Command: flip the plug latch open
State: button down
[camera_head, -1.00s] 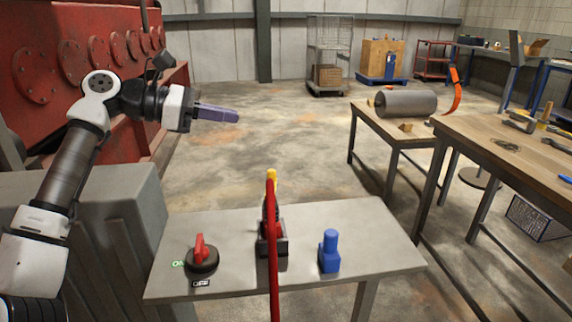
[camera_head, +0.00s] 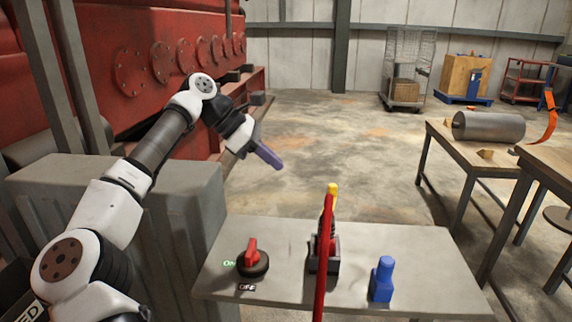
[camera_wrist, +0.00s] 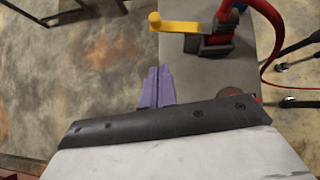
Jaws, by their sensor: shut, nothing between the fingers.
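A dark plug housing (camera_head: 323,254) stands on the small grey table, with a red cable (camera_head: 320,290) running down in front of it. A yellow latch lever (camera_head: 333,190) stands up at its top. In the wrist view the yellow lever (camera_wrist: 185,26) reaches left from the dark housing (camera_wrist: 212,42), with a round knob at its end. My gripper (camera_head: 268,157) is shut and empty, in the air to the left of and apart from the lever. Its purple fingers (camera_wrist: 157,88) show below the lever in the wrist view. The red cable partly hides the housing in the head view.
The grey table (camera_head: 425,255) also carries a red rotary switch (camera_head: 252,258) at left, marked ON and OFF, and a blue plug-like piece (camera_head: 382,279) at right. A grey cabinet (camera_head: 190,220) stands left of the table. Open floor lies behind it.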

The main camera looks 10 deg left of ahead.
send_near(329, 202)
notch_tip(329, 202, down, 3)
jog(key=w, duration=0.3)
jog(key=d, duration=0.2)
jog(key=d+p, duration=0.1)
jog(key=d, duration=0.1)
jog(key=shift+w+f, duration=0.1)
jog(key=shift+w, duration=0.1)
